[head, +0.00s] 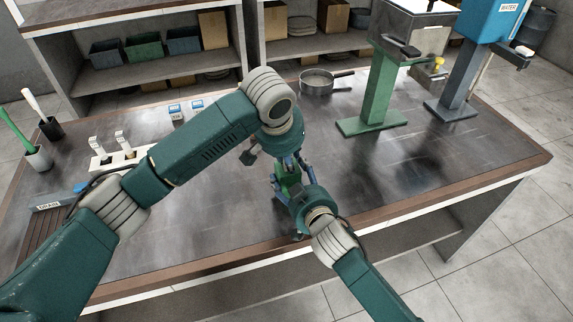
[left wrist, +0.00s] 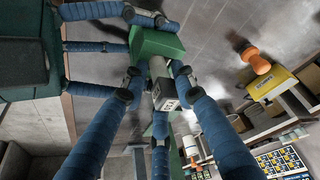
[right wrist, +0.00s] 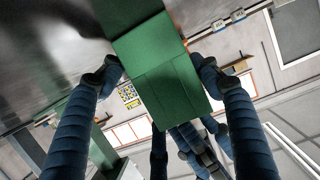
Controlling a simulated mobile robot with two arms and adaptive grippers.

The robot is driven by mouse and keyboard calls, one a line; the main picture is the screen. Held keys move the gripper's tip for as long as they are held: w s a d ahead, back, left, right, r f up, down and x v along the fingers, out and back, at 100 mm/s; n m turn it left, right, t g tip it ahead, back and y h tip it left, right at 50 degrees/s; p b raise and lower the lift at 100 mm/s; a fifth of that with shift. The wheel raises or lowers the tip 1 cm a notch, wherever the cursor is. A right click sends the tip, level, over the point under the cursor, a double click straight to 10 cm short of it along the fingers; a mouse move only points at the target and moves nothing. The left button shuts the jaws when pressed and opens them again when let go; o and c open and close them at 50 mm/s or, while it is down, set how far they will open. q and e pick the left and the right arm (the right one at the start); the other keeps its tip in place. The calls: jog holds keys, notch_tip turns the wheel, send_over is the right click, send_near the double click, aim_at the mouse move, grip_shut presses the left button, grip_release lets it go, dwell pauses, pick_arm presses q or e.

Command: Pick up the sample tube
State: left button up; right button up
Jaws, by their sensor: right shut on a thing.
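My right gripper (right wrist: 158,75) is shut on a green block (right wrist: 165,70), with fingers on both sides of it. The block also shows in the left wrist view (left wrist: 157,43). A short grey cylindrical piece with a printed white face (left wrist: 162,85) sits against the block; I cannot tell whether it is the sample tube. My left gripper (left wrist: 160,88) is open, with fingers on either side of this piece and apparent gaps. In the head view both grippers meet above the bench middle and mostly hide what they hold. Two white labelled pieces (head: 122,140) stand in a white rack (head: 103,164).
A metal pan (head: 318,84) stands behind the grippers. The green machine stand (head: 385,95) and blue water unit (head: 495,22) are at the back right. Cups with brushes (head: 40,158) and a DRAIN tray (head: 48,203) are at left.

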pick_arm(q)
jog(key=shift+w+a+f, duration=0.2)
jog(key=shift+a+f, duration=0.15)
jog(key=shift+a, duration=0.05)
grip_shut()
pick_arm(e)
jog(key=shift+s+a+r, duration=0.1)
jog(key=shift+a+r, duration=0.15)
pick_arm(q)
jog(key=shift+r, duration=0.2)
jog(key=r, duration=1)
jog(key=shift+w+d, duration=0.1)
jog(key=shift+d, duration=0.1)
pick_arm(e)
jog(key=shift+d+f, duration=0.15)
jog(key=shift+f, duration=0.15)
jog(key=o, duration=1.3)
jog(key=shift+c, duration=0.2)
